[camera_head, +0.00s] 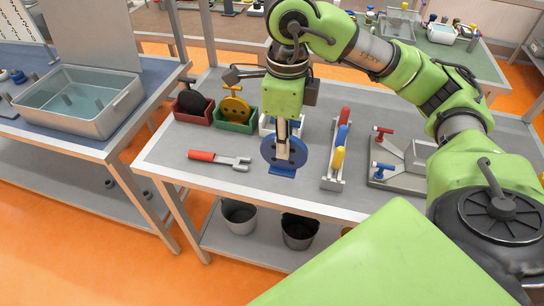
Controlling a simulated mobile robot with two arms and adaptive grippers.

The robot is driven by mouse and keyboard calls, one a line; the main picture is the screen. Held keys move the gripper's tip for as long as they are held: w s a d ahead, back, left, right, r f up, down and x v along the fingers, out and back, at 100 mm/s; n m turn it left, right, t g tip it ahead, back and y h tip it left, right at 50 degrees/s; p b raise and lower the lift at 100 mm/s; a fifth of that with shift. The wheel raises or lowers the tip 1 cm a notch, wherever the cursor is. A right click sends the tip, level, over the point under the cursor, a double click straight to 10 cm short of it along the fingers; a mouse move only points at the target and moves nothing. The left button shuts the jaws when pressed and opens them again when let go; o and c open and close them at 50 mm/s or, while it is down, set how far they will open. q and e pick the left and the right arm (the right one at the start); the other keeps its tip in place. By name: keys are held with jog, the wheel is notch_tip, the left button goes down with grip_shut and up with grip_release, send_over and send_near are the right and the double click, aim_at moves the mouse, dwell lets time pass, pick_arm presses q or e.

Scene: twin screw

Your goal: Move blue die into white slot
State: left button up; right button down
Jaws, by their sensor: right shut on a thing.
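The blue die (270,151) is a round disc with a foot at its bottom edge. It is upright near the front of the grey table. My right gripper (284,150) points down and is shut on the blue die. I cannot tell whether the die touches the tabletop. The white slot (265,122) is a small white bin just behind the gripper, at the right of the row of bins. The gripper and its fingers hide much of it. My left gripper is not in view.
A black die (192,101) sits in a red bin and a yellow die (234,107) in a green bin. A red-handled fork-shaped tool (220,159) lies left of the blue die. A rack of coloured handles (338,155) and a grey clamp fixture (392,165) stand to the right.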

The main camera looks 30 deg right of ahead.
jog(key=w+d+f+p, duration=0.1)
jog(key=w+f+p, duration=0.1)
jog(key=w+f, duration=0.2)
jog(key=w+d+f+p, duration=0.2)
jog(key=w+f, duration=0.2)
jog(key=w+d+f+p, duration=0.2)
jog(key=w+f, duration=0.2)
jog(key=shift+w+d+f, duration=0.15)
jog(key=shift+w+d, duration=0.1)
jog(key=shift+w, duration=0.05)
jog(key=shift+f, duration=0.25)
jog(key=shift+f, duration=0.25)
jog(key=c, duration=2.1)
grip_release()
